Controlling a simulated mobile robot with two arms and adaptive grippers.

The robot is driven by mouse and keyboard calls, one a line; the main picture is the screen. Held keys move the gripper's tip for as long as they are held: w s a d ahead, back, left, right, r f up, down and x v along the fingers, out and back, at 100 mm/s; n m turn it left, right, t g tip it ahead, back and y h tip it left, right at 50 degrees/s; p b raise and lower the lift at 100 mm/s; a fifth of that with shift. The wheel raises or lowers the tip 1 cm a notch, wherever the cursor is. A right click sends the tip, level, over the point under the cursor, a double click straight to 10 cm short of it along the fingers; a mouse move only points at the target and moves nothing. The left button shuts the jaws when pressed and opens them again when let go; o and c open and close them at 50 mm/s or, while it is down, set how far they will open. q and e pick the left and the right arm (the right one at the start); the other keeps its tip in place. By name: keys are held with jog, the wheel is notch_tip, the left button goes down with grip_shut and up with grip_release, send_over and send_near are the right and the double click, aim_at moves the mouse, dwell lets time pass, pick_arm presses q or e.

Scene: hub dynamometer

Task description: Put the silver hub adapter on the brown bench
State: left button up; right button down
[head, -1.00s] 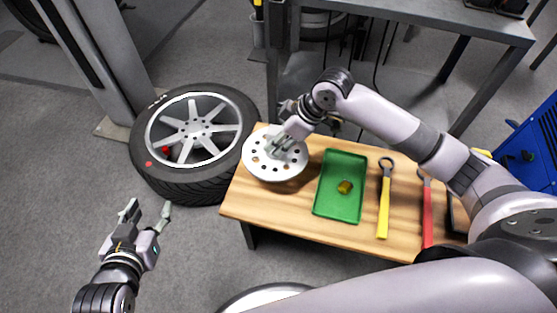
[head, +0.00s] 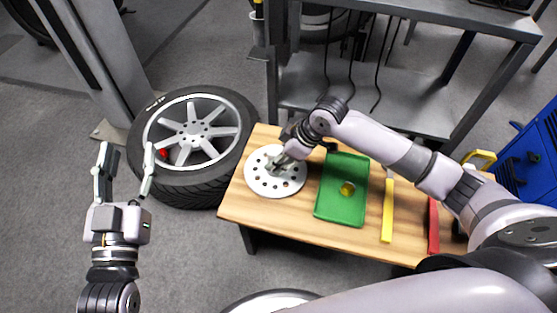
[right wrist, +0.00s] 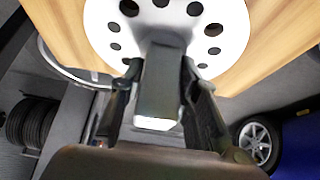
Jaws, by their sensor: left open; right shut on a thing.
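The silver hub adapter (head: 262,183) is a round pale disc with a ring of dark holes. It lies over the left end of the brown bench (head: 290,219) and looks flat against or just above the wood; I cannot tell which. My right gripper (head: 279,164) is shut on the adapter's central part. In the right wrist view, the fingers (right wrist: 163,100) close around a grey block at the middle of the disc (right wrist: 224,45). My left gripper (head: 126,165) is open and empty, left of the bench and in front of the wheel.
A tyre with a silver rim (head: 193,140) lies left of the bench. A green tray (head: 341,207) with a small yellow-brown piece (head: 347,188), a yellow tool (head: 387,216) and a red tool (head: 433,228) lie on the bench to the right. A grey table (head: 430,22) stands behind.

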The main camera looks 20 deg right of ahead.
dwell(0.4)
jog(key=c, duration=1.6)
grip_release()
jog(key=shift+f, duration=0.2)
jog(key=o, duration=0.4)
jog(key=shift+r, duration=0.1)
